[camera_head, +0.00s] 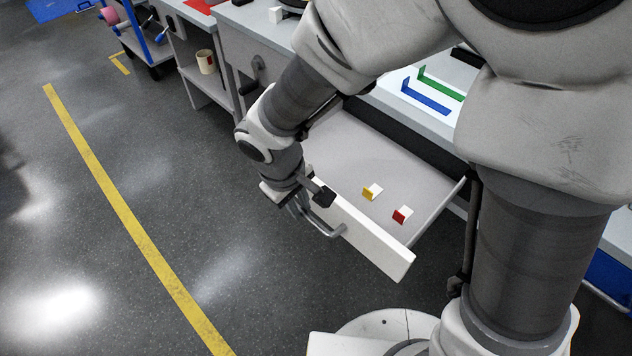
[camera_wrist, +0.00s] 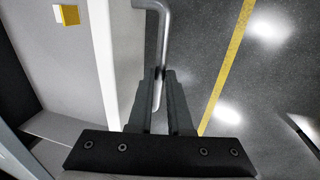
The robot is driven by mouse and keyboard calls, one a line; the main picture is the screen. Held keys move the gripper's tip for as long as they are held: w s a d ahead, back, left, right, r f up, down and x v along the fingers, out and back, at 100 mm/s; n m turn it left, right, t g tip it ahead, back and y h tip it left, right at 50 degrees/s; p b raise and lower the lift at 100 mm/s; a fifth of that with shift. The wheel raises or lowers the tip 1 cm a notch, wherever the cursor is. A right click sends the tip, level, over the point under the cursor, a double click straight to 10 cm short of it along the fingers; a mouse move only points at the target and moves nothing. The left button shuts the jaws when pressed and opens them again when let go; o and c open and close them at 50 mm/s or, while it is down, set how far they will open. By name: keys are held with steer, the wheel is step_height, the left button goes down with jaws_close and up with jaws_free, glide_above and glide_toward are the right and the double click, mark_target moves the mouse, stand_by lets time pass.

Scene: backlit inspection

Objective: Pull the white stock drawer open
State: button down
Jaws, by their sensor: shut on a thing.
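The white stock drawer (camera_head: 375,240) stands pulled out from the bench in the head view, with its inside showing. A grey bar handle (camera_head: 330,230) is on its front. My gripper (camera_head: 308,208) is at the handle's left part and is shut on it. In the wrist view the gripper's fingertips (camera_wrist: 161,75) meet on the handle (camera_wrist: 163,30), and the drawer's white front edge (camera_wrist: 105,60) runs beside them.
A yellow-faced block (camera_head: 370,192) and a red-faced block (camera_head: 402,215) lie in the drawer. Blue (camera_head: 425,97) and green (camera_head: 440,84) angled pieces lie on the bench top. A mug (camera_head: 206,62) stands on a lower shelf. The floor left of the drawer is clear, with a yellow line (camera_head: 125,215).

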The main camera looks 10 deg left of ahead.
steer(key=shift+s+a, duration=1.05)
steer(key=shift+s, duration=0.2)
steer(key=c, duration=0.8)
jaws_free()
steer(key=shift+c, duration=0.2)
step_height(320, 180, up, 17)
steer(key=s+a+p, duration=0.2)
steer(key=p, duration=0.4)
steer(key=shift+s, duration=0.35)
steer(key=shift+r, duration=0.1)
